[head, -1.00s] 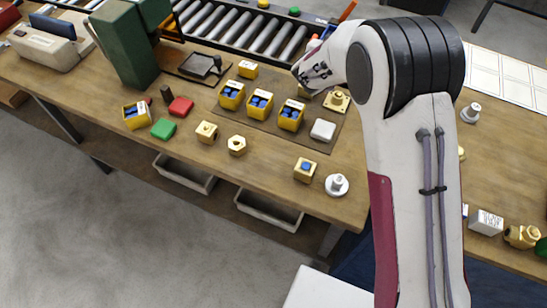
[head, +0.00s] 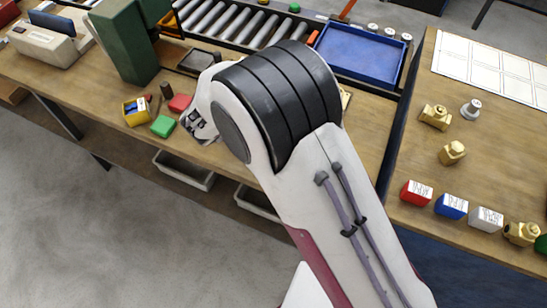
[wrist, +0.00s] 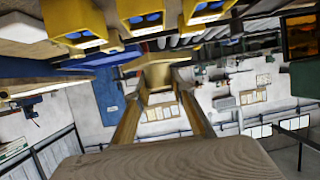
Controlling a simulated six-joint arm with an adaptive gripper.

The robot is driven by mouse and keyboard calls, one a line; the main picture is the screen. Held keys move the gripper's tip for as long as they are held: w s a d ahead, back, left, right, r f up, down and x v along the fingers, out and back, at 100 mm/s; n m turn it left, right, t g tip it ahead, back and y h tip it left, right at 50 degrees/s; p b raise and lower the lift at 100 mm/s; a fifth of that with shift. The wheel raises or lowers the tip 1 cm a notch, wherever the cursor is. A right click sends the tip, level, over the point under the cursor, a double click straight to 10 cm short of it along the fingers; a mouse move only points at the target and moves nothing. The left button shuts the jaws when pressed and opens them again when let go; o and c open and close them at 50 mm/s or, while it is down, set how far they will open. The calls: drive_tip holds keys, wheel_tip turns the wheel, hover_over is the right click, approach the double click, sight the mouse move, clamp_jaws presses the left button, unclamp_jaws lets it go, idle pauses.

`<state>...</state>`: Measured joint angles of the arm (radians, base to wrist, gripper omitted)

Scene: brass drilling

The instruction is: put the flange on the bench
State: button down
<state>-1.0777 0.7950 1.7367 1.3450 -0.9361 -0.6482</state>
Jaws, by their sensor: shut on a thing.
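My gripper (wrist: 160,95) is shut on a brass part, which I take for the flange (wrist: 157,74); it has a broad end and a narrower body between the fingers. In the head view my wrist is over the left part of the bench (head: 375,135), near the red and green blocks. The fingertips and the held flange are hidden there behind my arm. Whether it touches the bench cannot be told. A brass edge (head: 346,97) shows just right of my arm, mostly covered.
A red block (head: 180,103), a green block (head: 163,126) and a yellow bin (head: 136,112) lie close to my wrist. Several yellow bins with blue contents (wrist: 142,18) show in the wrist view. A blue tray (head: 358,52) stands behind. My arm hides the bench's middle.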

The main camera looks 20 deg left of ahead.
drive_tip(key=s+d+f+m+h, duration=0.1)
drive_tip(key=s+f+m+h, duration=0.1)
drive_tip(key=s, duration=0.9)
drive_tip(key=s+d+r+m+h, duration=0.1)
drive_tip(key=s+d+m+h, duration=0.1)
drive_tip(key=d, duration=0.7)
drive_tip(key=shift+d+r+m+g+h, duration=0.2)
drive_tip(key=shift+m+g+h, duration=0.2)
drive_tip(key=shift+m+h, duration=0.55)
drive_tip(key=shift+s+n, duration=0.1)
drive_tip(key=shift+n, duration=0.25)
drive_tip(key=shift+f, duration=3.15)
drive_tip(key=shift+f, duration=0.1)
drive_tip(key=shift+f, duration=1.75)
drive_tip(key=shift+f, duration=0.1)
